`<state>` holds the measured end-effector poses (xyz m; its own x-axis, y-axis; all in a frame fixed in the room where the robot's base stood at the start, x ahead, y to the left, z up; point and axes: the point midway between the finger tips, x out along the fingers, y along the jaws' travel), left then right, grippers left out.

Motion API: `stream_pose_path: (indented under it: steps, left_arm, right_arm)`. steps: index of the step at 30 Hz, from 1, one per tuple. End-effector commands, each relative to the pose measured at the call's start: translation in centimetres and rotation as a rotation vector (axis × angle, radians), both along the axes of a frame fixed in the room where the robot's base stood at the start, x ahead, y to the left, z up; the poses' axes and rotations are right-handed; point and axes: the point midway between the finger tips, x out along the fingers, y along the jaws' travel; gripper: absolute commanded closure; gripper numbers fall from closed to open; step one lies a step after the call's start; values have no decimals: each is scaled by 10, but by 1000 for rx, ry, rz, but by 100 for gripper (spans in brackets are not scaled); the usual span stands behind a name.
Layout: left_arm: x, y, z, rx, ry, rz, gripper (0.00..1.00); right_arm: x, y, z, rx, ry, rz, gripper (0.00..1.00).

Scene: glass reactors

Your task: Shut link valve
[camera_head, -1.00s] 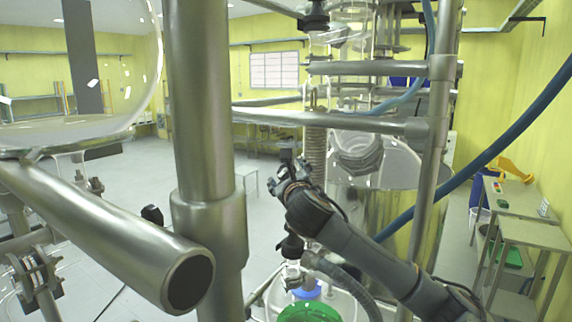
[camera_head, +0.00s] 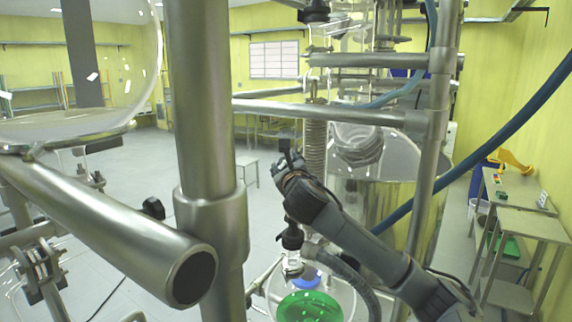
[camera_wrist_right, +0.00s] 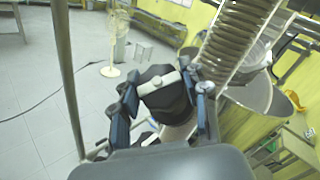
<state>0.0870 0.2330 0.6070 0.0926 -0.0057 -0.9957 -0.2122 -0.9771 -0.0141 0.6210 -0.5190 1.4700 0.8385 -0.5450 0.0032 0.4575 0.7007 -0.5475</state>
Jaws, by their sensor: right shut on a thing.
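In the right wrist view a black valve knob (camera_wrist_right: 166,92) with a pale bar across its top sits between the two fingers of my right gripper (camera_wrist_right: 165,100). The fingers are closed against its sides. In the head view my right gripper (camera_head: 287,180) is at the centre, at the end of my dark arm. A black valve part (camera_head: 292,236) above a clear glass piece (camera_head: 292,263) shows just below the gripper. The hand partly hides the grip there, and I cannot tell the knob's turn angle. My left gripper is not in view.
A thick steel post (camera_head: 208,120) and a large pipe end (camera_head: 190,276) stand close on the left. A ribbed hose (camera_head: 316,150) and a glass vessel (camera_head: 400,160) stand behind my arm. A green round thing (camera_head: 310,306) lies below. A blue hose (camera_head: 480,155) crosses at right.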

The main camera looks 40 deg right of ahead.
Motion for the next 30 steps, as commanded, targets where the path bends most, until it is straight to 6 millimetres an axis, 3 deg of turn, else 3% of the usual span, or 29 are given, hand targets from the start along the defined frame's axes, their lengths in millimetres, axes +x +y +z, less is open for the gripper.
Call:
stream_pose_path:
  steps: [11,30]
  left_arm:
    - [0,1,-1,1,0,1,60]
    - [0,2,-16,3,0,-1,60]
  right_arm:
    - [1,1,0,37,-116,-118,86]
    - [0,1,-1,155,-524,-542,86]
